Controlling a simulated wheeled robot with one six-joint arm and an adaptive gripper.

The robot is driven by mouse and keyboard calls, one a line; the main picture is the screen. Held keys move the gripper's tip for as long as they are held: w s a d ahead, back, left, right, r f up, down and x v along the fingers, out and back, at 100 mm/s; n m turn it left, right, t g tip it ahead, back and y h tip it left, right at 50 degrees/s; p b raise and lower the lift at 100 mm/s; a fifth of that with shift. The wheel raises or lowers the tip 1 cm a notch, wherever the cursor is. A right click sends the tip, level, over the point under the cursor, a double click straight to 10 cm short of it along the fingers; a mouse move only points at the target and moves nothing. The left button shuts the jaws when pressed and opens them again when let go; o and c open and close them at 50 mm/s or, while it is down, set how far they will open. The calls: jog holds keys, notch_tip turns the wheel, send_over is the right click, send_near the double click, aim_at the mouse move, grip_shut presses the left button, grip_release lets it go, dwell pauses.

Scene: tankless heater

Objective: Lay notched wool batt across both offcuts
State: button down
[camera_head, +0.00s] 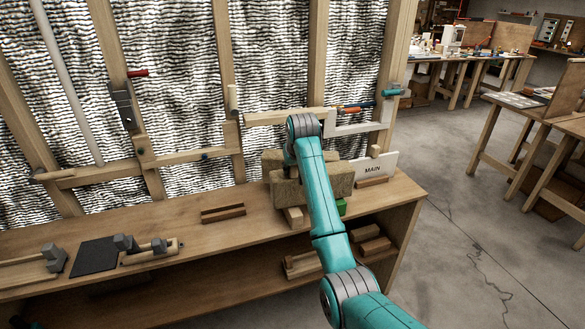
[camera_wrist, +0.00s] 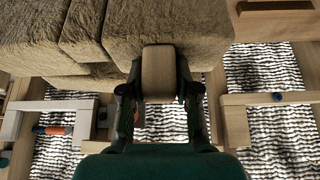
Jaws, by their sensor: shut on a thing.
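The tan, fibrous wool batt (camera_head: 341,180) is behind my arm above the workbench in the head view. It fills the upper left of the wrist view (camera_wrist: 55,40) as blocky pieces with a step between them. My gripper (camera_wrist: 158,95) is shut on a smooth brown tab at the batt's edge. In the head view my wrist hides the grip. A pale wood offcut (camera_head: 293,216) shows below the batt's left part, and a green block (camera_head: 341,207) below its right part. A second wooden offcut under the batt is not clearly visible. I cannot tell whether the batt touches them.
The workbench (camera_head: 185,225) carries a brown wooden piece (camera_head: 223,213), a black mat (camera_head: 95,256) and clamps at left. A MAIN sign (camera_head: 374,167) stands at right. The stud wall (camera_head: 228,90) with pipes and rails rises close behind. Open floor lies right.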

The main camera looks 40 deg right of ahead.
jog(key=shift+f, duration=0.2)
jog(key=c, duration=0.8)
grip_release()
jog(key=shift+o, duration=0.2)
jog(key=v, duration=1.2)
